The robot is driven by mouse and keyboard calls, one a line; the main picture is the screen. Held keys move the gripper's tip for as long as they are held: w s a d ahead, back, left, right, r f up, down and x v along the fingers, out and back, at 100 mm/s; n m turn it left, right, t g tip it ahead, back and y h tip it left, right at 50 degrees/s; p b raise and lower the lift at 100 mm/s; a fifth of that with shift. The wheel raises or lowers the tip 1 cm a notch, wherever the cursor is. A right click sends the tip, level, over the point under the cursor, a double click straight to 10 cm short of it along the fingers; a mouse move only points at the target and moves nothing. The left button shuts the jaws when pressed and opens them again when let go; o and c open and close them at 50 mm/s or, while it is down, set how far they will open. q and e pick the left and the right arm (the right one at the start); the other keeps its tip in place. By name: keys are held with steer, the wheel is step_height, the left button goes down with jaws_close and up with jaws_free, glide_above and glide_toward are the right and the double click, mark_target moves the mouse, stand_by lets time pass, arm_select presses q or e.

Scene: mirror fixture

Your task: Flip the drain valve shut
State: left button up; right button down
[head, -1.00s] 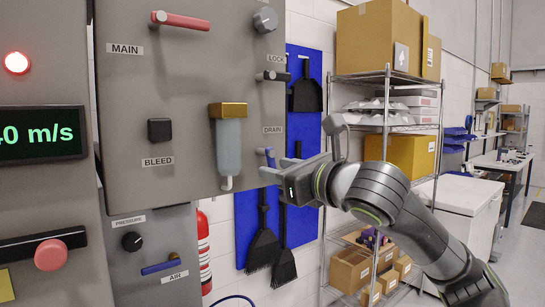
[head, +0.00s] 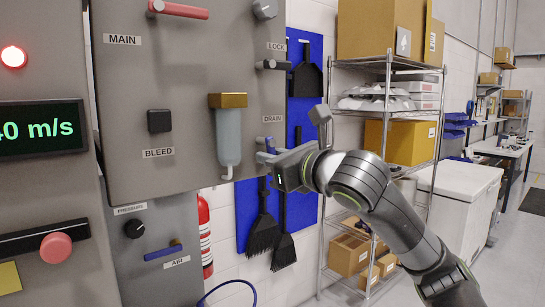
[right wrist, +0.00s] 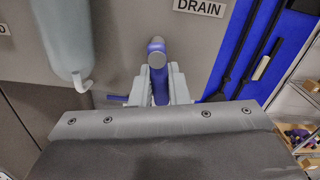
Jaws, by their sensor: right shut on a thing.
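The drain valve's blue lever (head: 268,144) sits at the right edge of the grey panel, under the DRAIN label (head: 272,119). In the right wrist view the lever (right wrist: 158,72) runs from its rounded grey-blue pivot down between my two light grey fingers. My right gripper (head: 266,157) is at the lever in the head view, and it also shows in the right wrist view (right wrist: 157,92). It is shut on the lever, with a finger on each side. The lever's lower part is partly hidden by the gripper. My left gripper is not in view.
A hanging bottle (head: 229,135) with a bent spout is just left of the lever. The LOCK knob (head: 266,64) is above it. A blue board (head: 305,110) with brushes and a wire shelf (head: 388,75) stand behind my right arm.

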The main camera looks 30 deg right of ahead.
steer(key=shift+a+f+m+b, duration=0.25)
steer(key=shift+m+b, duration=0.75)
steer(key=shift+b, duration=1.1)
steer(key=shift+a+r+m+b, duration=0.1)
steer(key=shift+r+m+b, duration=0.05)
steer(key=shift+m+b, duration=0.2)
steer(key=shift+r, duration=0.1)
steer(key=c, duration=1.4)
jaws_free()
steer(key=shift+s, duration=0.1)
steer(key=s+d+b, duration=0.1)
steer(key=s+b, duration=0.8)
steer(key=s, duration=0.8)
steer(key=shift+d, duration=0.2)
